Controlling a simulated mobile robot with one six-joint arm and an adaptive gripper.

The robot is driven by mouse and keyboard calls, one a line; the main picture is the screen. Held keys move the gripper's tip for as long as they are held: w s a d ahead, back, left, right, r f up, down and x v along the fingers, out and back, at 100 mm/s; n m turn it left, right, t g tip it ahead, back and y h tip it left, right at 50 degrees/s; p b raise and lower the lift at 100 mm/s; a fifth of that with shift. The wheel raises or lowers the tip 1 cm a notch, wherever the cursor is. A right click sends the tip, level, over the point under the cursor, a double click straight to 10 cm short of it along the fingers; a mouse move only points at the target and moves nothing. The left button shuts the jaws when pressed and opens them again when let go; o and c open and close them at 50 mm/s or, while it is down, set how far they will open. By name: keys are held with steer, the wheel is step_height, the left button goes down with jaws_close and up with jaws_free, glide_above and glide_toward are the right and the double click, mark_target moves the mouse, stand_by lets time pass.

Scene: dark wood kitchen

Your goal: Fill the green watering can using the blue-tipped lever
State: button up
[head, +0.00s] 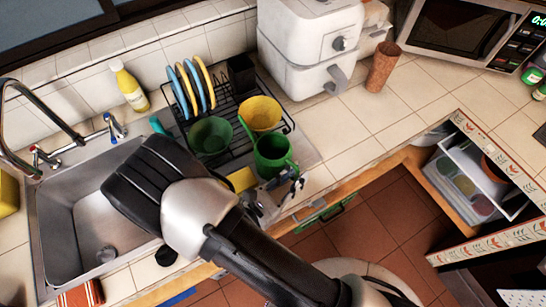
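The green watering can (272,155) stands upright at the front right of the dish rack, right of the sink. The blue-tipped lever (115,126) is on the counter behind the sink, right of the tap (45,108). A red-tipped lever (42,154) is left of it. My gripper (150,185), the black end of my arm, is over the right side of the sink, in front of the blue-tipped lever and left of the can. Its fingers cannot be made out, so I cannot tell whether it is open or shut.
The steel sink (70,225) is at the left. The dish rack (290,122) holds plates (190,88), a green bowl (211,135) and a yellow bowl (260,113). A yellow bottle (130,90) stands behind. A white appliance (310,45) and brown cup (382,66) are right. The counter (360,120) between is clear.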

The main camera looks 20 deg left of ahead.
steer(key=shift+w+d, duration=0.2)
steer(key=shift+w, duration=0.25)
jaws_close()
